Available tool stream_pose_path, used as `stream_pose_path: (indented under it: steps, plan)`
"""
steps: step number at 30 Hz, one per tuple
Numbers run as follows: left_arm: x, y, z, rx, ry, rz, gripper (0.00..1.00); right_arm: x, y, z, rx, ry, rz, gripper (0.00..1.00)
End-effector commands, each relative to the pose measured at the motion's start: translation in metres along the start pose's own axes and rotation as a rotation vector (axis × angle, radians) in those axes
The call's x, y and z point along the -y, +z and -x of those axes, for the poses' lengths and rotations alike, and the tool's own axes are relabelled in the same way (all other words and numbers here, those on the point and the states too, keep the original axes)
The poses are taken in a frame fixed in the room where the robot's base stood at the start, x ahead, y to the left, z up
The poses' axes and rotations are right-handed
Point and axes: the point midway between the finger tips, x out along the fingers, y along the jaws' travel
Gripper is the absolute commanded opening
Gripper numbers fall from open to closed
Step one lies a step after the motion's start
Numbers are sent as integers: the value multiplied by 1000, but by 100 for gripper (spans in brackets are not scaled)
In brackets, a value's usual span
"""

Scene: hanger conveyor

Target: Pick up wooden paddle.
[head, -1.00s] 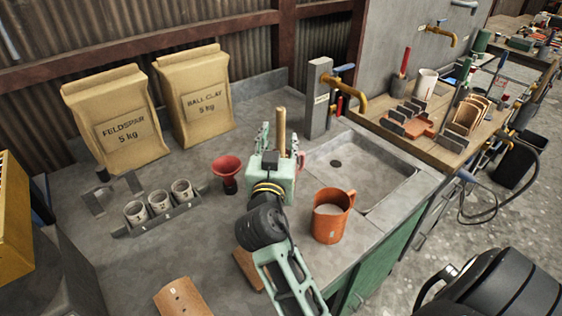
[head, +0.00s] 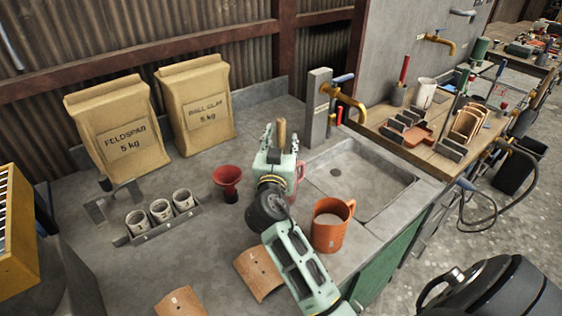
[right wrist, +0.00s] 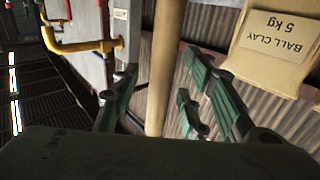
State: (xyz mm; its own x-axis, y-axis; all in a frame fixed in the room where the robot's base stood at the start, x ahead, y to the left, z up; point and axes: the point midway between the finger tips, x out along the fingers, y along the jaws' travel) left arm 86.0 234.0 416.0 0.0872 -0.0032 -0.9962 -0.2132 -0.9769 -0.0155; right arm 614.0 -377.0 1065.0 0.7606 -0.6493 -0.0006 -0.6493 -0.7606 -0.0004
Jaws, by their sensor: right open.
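The wooden paddle shows as a pale upright handle (head: 281,132) at the back of the counter, left of the sink. Its lower part is hidden behind my right gripper (head: 279,142). That gripper is open, with its fingers to either side of the handle. In the right wrist view the paddle handle (right wrist: 163,65) stands between the spread green fingers of my right gripper (right wrist: 161,88), with visible gaps on both sides. My left gripper is not in view.
An orange jug (head: 332,226) and the sink (head: 388,192) are right of my arm. A red funnel (head: 227,180) and a rack of cups (head: 164,224) stand left. A grey tap post (head: 317,108) is close behind.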

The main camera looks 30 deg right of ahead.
Motion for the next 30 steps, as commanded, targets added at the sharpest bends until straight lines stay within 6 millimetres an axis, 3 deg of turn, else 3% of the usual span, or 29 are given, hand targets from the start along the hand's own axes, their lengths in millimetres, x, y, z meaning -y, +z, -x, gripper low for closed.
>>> stream_pose_path:
  steps: [5,18,30]
  plan:
    - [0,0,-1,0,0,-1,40,0,1,0,0,0,0,39]
    - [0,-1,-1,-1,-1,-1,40,0,1,1,0,0,0,0]
    - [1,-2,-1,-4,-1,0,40,0,-2,0,-1,0,-1,0]
